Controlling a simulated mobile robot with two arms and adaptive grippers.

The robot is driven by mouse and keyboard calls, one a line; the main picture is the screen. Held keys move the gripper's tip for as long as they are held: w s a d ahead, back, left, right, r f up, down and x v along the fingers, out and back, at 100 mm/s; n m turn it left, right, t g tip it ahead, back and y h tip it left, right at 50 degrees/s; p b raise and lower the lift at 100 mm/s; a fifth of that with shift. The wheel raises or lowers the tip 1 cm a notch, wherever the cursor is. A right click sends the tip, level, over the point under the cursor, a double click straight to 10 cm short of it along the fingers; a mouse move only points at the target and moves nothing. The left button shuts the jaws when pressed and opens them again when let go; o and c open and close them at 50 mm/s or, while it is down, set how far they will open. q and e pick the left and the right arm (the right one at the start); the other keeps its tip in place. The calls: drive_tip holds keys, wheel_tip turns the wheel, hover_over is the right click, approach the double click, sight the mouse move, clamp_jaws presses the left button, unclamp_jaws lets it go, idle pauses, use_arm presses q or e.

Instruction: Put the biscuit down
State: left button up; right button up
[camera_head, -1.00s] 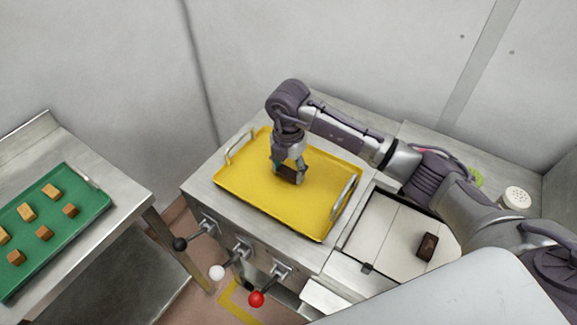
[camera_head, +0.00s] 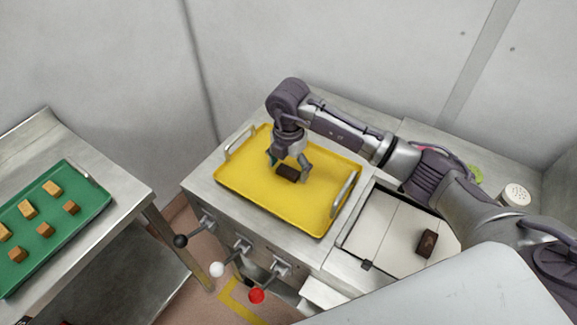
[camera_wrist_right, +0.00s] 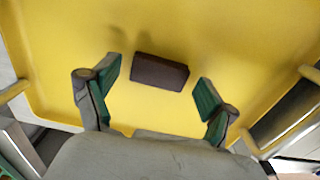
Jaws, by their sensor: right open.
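A dark brown biscuit (camera_head: 287,172) lies on the yellow tray (camera_head: 318,205). It also shows in the right wrist view (camera_wrist_right: 160,72), a small dark block on the yellow surface. My right gripper (camera_head: 289,168) is open over the tray, its fingers spread on either side of the biscuit. In the right wrist view the green-padded fingertips (camera_wrist_right: 158,82) are clear of the biscuit, with a gap at each side. My left gripper is in no view.
A second dark brown biscuit (camera_head: 427,243) lies on the pale plates (camera_head: 385,228) right of the tray. Levers with black, white and red knobs (camera_head: 257,296) stick out in front. A green tray (camera_head: 88,208) with several light brown pieces stands at left. Most of the yellow tray is bare.

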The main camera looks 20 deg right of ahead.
sight(288, 170)
wheel_tip(288, 170, up, 12)
drive_tip(key=b, duration=0.2)
drive_tip(key=shift+b, duration=0.3)
drive_tip(key=shift+f, duration=0.15)
